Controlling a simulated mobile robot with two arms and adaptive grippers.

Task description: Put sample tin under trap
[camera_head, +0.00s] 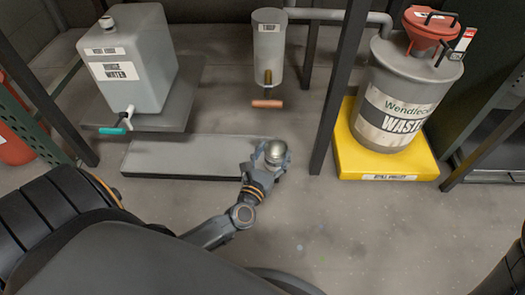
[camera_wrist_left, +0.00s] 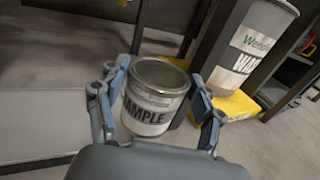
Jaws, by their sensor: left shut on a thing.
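The sample tin (camera_head: 275,154) is a small silver tin. In the left wrist view the tin (camera_wrist_left: 155,98) stands roughly upright with an open top and a "SAMPLE" label. My left gripper (camera_head: 270,157) is shut on it, with a finger on each side (camera_wrist_left: 158,100). The tin is at the right end of a low grey platform (camera_head: 190,155); whether it touches the platform I cannot tell. The trap (camera_head: 268,50) is a grey cylinder on a pipe at the back, with an orange-handled valve (camera_head: 267,103) below it, behind the tin. My right gripper is not in view.
A waste drum (camera_head: 405,95) with a red funnel stands on a yellow tray (camera_head: 350,160) at the right. A dark post (camera_head: 340,85) rises between trap and drum. Front floor is clear.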

